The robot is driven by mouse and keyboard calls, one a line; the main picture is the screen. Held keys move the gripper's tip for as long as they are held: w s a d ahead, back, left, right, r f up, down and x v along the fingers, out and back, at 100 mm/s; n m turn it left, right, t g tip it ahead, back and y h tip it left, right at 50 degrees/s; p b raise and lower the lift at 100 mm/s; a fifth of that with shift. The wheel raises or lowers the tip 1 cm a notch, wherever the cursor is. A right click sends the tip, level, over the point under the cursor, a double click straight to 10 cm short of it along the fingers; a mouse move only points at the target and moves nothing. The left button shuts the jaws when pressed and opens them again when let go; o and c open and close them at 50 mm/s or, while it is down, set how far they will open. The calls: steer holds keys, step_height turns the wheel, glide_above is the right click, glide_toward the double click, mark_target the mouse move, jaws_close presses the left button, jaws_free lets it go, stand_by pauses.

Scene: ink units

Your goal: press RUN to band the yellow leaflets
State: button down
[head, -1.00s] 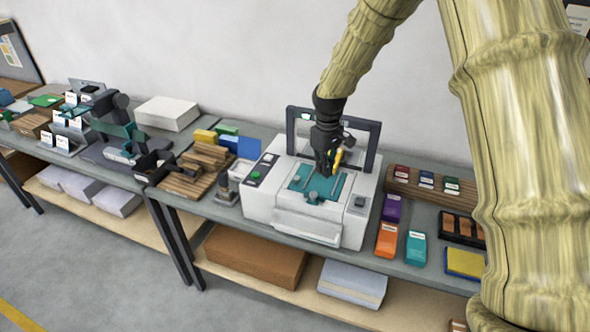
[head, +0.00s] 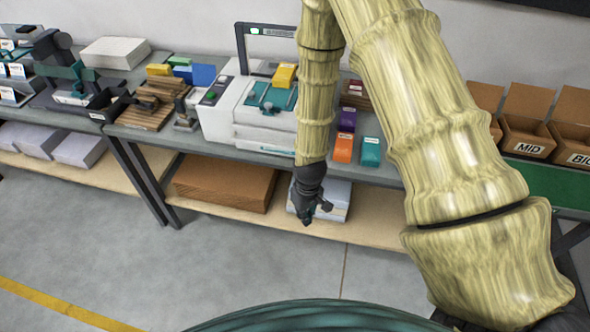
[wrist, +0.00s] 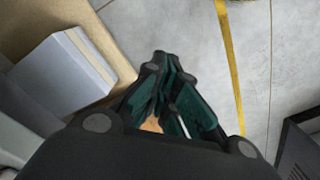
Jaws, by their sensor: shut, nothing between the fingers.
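The white banding machine (head: 222,122) stands on the bench with a dark arch over its back. A yellow leaflet stack (head: 285,74) sits on the teal bed (head: 256,93) under the arch. A green button (head: 211,95) shows on the control panel at the machine's left; its lettering is too small to read. My gripper (head: 306,222) points down in front of the bench, below its top and apart from the machine. It is shut and empty. My arm hides the machine's right side. In the wrist view, my gripper's fingers (wrist: 163,75) are together over the floor.
Orange (head: 343,148), teal (head: 370,152) and purple boxes lie right of the machine. A wooden block (head: 152,105) and a grey stand are to its left. The shelf below holds a brown stack (head: 224,182) and a pale stack (wrist: 62,75). Open floor lies in front.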

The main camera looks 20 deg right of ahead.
steer(key=s+f+m+b, duration=0.1)
steer(key=s+f, duration=0.3)
steer(key=s, duration=0.5)
steer(key=s+f+m+b, duration=0.1)
steer(key=s+f, duration=0.3)
steer(key=s, duration=0.5)
steer(key=s+f+b, duration=0.2)
steer(key=s+f, duration=0.2)
steer(key=s, duration=0.6)
steer(key=shift+a+f+m, duration=0.2)
steer(key=shift+a+m, duration=0.05)
steer(key=shift+m, duration=0.15)
steer(key=shift+s, duration=0.2)
